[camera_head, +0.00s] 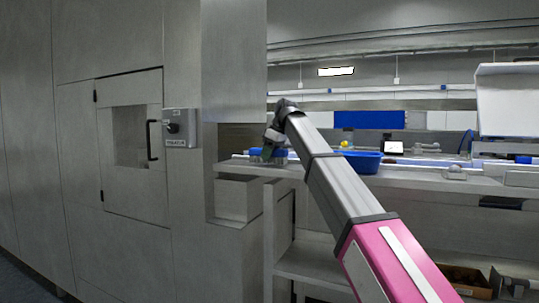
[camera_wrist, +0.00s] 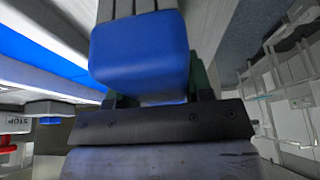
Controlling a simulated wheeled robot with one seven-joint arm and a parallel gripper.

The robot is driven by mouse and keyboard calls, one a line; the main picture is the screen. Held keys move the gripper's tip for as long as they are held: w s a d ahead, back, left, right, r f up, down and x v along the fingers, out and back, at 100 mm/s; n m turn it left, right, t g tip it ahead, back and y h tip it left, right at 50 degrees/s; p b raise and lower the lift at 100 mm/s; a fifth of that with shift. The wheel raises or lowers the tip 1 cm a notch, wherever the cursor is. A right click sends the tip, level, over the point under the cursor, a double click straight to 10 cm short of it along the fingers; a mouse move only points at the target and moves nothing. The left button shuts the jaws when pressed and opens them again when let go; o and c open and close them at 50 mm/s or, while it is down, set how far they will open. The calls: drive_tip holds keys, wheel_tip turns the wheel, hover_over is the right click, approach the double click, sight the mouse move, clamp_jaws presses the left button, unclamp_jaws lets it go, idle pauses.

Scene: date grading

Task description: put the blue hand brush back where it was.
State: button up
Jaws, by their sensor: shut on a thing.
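The blue hand brush (camera_wrist: 140,55) is between the fingers of my gripper (camera_wrist: 157,92) in the wrist view. Its blue body faces the camera, with a grey ribbed part above it in the picture. My gripper (camera_head: 268,148) is shut on it. In the head view the brush (camera_head: 281,153) shows as blue at the left end of the long grey shelf (camera_head: 233,165), partly hidden by my gripper. I cannot tell whether the brush touches the shelf.
A blue bowl (camera_head: 361,161) stands on the shelf to the right of my arm. A tall grey wall with a handled door (camera_head: 128,190) and a switch box (camera_head: 181,128) is on the left. A red part (camera_wrist: 8,141) sits below a STOP sign (camera_wrist: 16,124).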

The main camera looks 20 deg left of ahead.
drive_tip(key=shift+f, duration=0.3)
drive_tip(key=o, duration=0.8)
drive_tip(key=shift+o, duration=0.2)
drive_tip(key=v, duration=1.1)
drive_tip(key=shift+s+a+r, duration=0.1)
drive_tip(key=shift+s+a, duration=0.1)
drive_tip(key=shift+s, duration=0.15)
